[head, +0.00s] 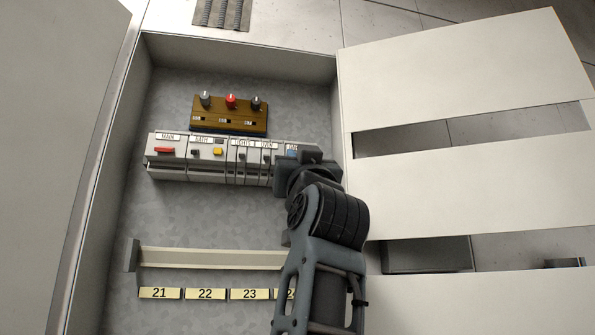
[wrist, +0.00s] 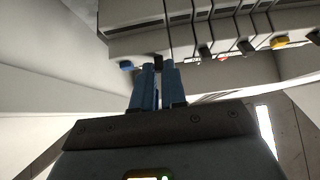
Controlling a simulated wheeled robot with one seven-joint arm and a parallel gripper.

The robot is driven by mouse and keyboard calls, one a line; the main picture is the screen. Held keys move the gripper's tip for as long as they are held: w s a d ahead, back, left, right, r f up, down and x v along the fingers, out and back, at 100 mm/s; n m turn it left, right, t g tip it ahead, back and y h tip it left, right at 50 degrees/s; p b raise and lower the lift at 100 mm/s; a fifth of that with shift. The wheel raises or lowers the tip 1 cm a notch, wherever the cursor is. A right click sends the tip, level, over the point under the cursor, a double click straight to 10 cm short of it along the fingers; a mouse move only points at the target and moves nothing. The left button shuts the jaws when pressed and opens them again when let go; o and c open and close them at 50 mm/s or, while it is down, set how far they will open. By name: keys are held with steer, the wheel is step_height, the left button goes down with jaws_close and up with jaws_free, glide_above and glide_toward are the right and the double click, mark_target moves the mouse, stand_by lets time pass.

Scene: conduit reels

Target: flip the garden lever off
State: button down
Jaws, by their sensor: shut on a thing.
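The breaker row (head: 208,159) spans the grey cabinet's back in the head view, with labels MAIN, BATH, LIGHTS and OVEN readable. The garden breaker is at the right end, its label mostly hidden behind my gripper (head: 296,158). In the wrist view, my gripper's blue fingers (wrist: 159,72) are shut on the small dark garden lever (wrist: 158,61); only its top shows. A blue button (wrist: 126,65) sits beside it on the same breaker. The lever's exact tilt cannot be told.
Neighbouring dark levers (wrist: 205,52) stand close beside my fingers. The red main lever (head: 165,150) and yellow button (head: 218,152) are further left. Above is a brown knob panel (head: 229,115); below, an empty rail (head: 210,258). The cabinet's right wall (head: 337,120) is close to my gripper.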

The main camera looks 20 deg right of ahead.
steer(key=shift+t, duration=0.3)
steer(key=c, duration=1.2)
jaws_free()
steer(key=shift+b+v, duration=0.95)
steer(key=shift+v, duration=3)
steer(key=shift+w, duration=0.1)
